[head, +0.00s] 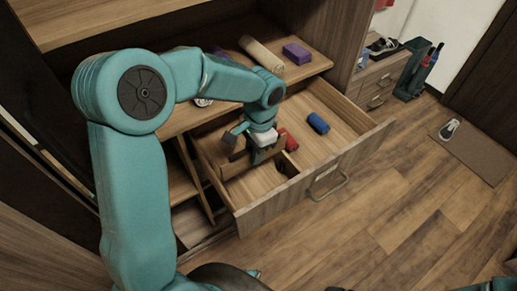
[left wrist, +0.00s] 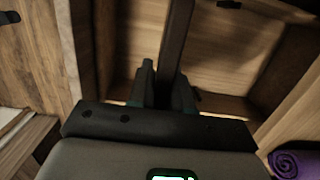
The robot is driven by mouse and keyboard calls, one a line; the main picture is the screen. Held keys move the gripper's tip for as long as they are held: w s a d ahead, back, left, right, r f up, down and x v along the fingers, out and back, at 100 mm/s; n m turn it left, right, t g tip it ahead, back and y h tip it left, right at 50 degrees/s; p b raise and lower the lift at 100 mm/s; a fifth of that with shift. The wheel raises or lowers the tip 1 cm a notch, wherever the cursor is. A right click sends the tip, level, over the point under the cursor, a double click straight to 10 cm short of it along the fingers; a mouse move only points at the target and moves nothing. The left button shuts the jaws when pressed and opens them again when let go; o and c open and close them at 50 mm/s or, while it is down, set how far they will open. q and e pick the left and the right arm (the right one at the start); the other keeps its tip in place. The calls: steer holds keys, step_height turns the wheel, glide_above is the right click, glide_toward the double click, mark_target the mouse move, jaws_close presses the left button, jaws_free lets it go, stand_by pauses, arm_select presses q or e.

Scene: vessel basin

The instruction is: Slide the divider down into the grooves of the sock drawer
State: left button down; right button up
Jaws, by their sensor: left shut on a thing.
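The sock drawer (head: 352,165) is pulled open, with its wooden front facing the room. My left gripper (head: 262,148) reaches down over the drawer's left part. It is shut on the divider (head: 238,167), a thin brown board held on edge across the drawer. In the left wrist view, the divider (left wrist: 177,40) runs as a dark upright strip between the fingers of my left gripper (left wrist: 163,88). The grooves are not clearly visible, and I cannot tell whether the divider's ends sit in them.
A red rolled sock (head: 289,140) and a blue one (head: 318,123) lie in the drawer. A beige roll (head: 261,53) and a purple item (head: 297,53) lie on the shelf behind. The drawer handle (head: 328,187) sticks out in front.

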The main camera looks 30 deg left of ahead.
arm_select(q)
steer(key=shift+f, duration=0.15)
steer(key=shift+w+f+b, duration=0.1)
steer(key=shift+f+b, duration=2.05)
steer(key=shift+f, duration=0.65)
steer(key=shift+f+b, duration=2.4)
steer(key=shift+f, duration=0.95)
steer(key=c, duration=1)
jaws_free()
steer(key=shift+o, duration=0.2)
steer(key=shift+r, duration=0.15)
steer(key=r+p, duration=0.1)
steer(key=r, duration=0.4)
steer(key=w+r+p, duration=0.1)
steer(key=r, duration=0.4)
steer(key=r+p, duration=0.1)
steer(key=r, duration=0.5)
steer(key=shift+w+d, duration=0.35)
steer(key=shift+r, duration=0.1)
